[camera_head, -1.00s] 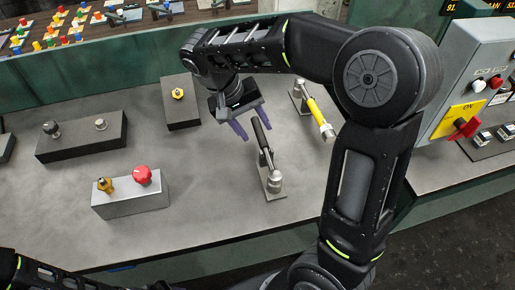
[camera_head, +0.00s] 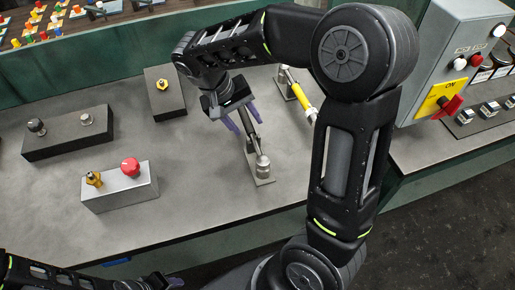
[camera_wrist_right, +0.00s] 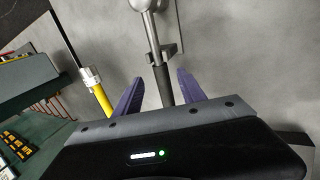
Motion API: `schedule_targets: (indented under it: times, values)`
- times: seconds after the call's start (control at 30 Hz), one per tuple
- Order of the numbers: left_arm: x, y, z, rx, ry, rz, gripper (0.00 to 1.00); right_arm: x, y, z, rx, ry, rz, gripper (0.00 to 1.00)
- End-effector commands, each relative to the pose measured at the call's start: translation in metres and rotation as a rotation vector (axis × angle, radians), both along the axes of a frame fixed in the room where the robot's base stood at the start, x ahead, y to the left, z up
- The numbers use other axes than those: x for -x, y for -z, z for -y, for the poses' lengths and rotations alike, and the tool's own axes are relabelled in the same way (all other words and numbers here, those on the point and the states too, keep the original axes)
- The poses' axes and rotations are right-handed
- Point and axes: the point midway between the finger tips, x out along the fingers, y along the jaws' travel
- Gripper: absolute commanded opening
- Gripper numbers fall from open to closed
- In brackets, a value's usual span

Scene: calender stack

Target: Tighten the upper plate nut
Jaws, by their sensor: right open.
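A brass-yellow hex nut (camera_head: 162,85) sits on a dark block (camera_head: 160,104) at the back, left of my right gripper. A silver nut-like fitting (camera_head: 86,119) and a dark knob (camera_head: 37,127) sit on a long dark block at the left. I cannot tell for sure which is the upper plate nut. My right gripper (camera_head: 243,118) is open, its purple fingers on either side of the black handle of a toggle clamp (camera_head: 263,166). The handle also shows between the fingers in the right wrist view (camera_wrist_right: 162,82). Part of my left gripper (camera_head: 160,282) shows at the bottom edge; its jaws are unclear.
A grey block (camera_head: 120,196) with a brass fitting and a red knob stands front left. A yellow-handled clamp (camera_head: 302,95) lies right of my right gripper. A grey control box (camera_head: 440,60) with a red switch stands at the right. The front middle of the table is bare.

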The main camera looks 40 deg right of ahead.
Motion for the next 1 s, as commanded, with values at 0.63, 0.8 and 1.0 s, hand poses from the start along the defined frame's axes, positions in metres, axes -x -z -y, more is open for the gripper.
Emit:
schedule_targets:
  times: [0.63,0.8,1.0]
  values:
    - [0.001,-0.009,0.000,-0.003,-0.001,-0.003,0.37,0.004,0.042,0.013,-0.001,0.000,-0.001,0.48]
    - [0.001,-0.009,0.000,-0.002,-0.001,-0.004,0.37,0.004,0.042,0.013,0.000,0.000,-0.001,0.48]
    - [0.001,-0.009,0.000,-0.002,-0.001,-0.004,0.37,0.004,0.042,0.013,0.000,0.000,-0.001,0.43]
